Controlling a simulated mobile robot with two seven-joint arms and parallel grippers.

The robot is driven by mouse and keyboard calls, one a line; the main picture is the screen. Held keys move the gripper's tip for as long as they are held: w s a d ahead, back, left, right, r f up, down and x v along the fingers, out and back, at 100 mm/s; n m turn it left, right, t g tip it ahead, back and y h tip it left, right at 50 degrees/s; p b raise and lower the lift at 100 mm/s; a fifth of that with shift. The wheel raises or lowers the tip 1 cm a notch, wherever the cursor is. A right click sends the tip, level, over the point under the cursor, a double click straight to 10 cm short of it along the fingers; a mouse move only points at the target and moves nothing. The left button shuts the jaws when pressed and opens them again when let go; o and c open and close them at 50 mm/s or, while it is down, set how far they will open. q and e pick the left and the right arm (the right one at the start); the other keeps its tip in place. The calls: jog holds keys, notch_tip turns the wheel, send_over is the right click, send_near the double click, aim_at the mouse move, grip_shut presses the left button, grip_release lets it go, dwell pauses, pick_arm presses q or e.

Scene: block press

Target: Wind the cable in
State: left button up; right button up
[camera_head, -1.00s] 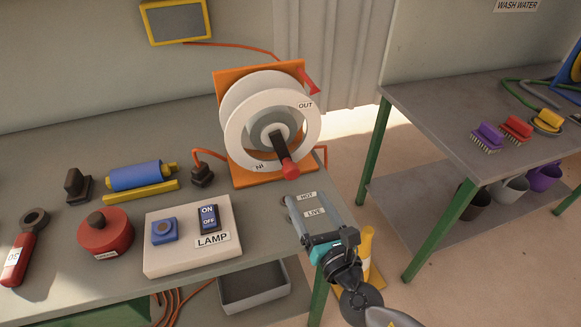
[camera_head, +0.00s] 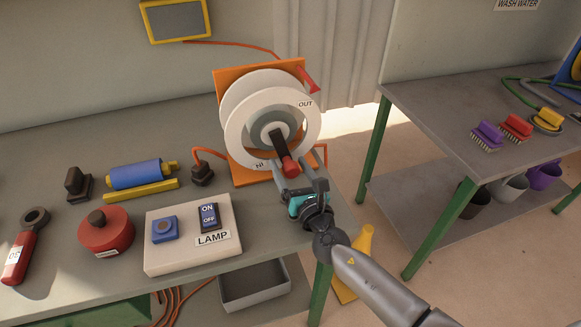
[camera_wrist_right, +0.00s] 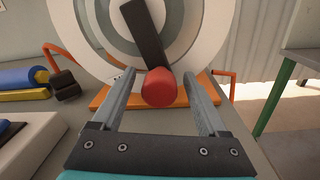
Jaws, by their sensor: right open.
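The cable reel (camera_head: 235,125) has a white drum on an orange stand (camera_head: 245,178) at the bench's back right. Its face is marked OUT and IN. A black crank arm (camera_head: 280,145) points down from the hub to a red knob (camera_head: 290,166). My right gripper (camera_head: 290,176) is open at the knob. In the right wrist view the red knob (camera_wrist_right: 159,88) sits between the two open fingers (camera_wrist_right: 160,100), with a gap on each side. An orange cable (camera_head: 208,153) runs from a black plug (camera_head: 202,174) to the reel. My left gripper is out of view.
A lamp switch box (camera_head: 190,255), a red round object (camera_head: 105,235), a blue cylinder (camera_head: 135,176) and a red-handled tool (camera_head: 20,255) stand left on the bench. A second table (camera_head: 440,110) with brushes is at the right, across a gap.

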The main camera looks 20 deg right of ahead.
grip_shut()
dwell(0.5)
dwell(0.8)
